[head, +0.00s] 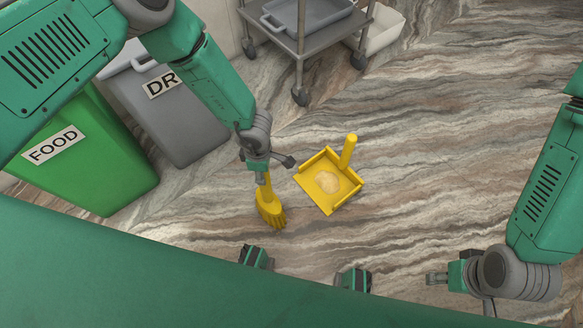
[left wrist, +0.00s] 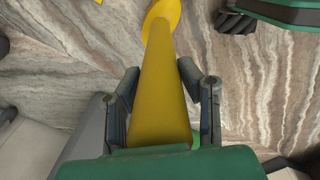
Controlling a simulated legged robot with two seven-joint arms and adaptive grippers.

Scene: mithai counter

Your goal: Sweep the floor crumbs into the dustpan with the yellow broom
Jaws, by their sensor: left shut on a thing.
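The yellow broom (head: 269,207) is held with its head low by the floor, just left of the dustpan. My left gripper (head: 262,166) is shut on the broom's handle, and the left wrist view shows the handle (left wrist: 163,85) between both fingers. The yellow dustpan (head: 350,190) lies on the floor with its handle (head: 348,150) sticking up at the far right. A pale patch (head: 327,181) that looks like crumbs lies within the pan. No crumbs can be made out on the streaky floor. My right gripper (head: 450,284) is low at the right, away from both tools, its jaw opening unclear.
A green FOOD bin (head: 85,160) and a grey bin (head: 185,125) stand at the left. A metal cart (head: 300,45) on casters holds a grey tray at the back, with a white tub (head: 385,30) beside it. The floor right of the dustpan is clear.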

